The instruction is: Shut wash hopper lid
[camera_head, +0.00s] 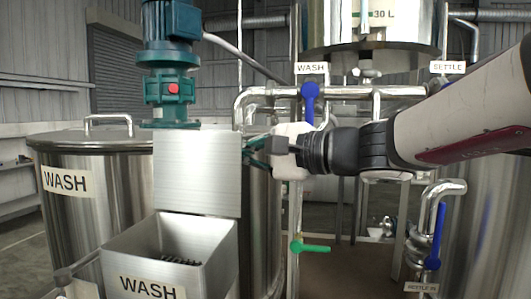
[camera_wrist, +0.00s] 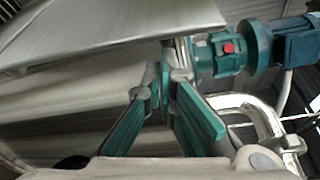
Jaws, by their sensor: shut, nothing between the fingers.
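The wash hopper (camera_head: 190,284) is an open metal box with a WASH label, at the lower left of the head view. Its lid (camera_head: 198,172) is a flat brushed-metal plate standing upright at the hopper's back edge, so the hopper is open and a dark grate or coil shows inside. The lid also fills the top left of the wrist view (camera_wrist: 120,28). My gripper (camera_head: 250,152) is at the lid's right edge, with green fingers shut and empty. In the wrist view the fingertips (camera_wrist: 164,80) meet just below the lid's edge; I cannot tell whether they touch it.
A steel WASH tank (camera_head: 100,205) stands behind the hopper. A teal and blue motor (camera_head: 168,60) rises behind the lid. Pipes with a blue valve handle (camera_head: 311,100) and a green handle (camera_head: 312,248) stand close to my arm.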

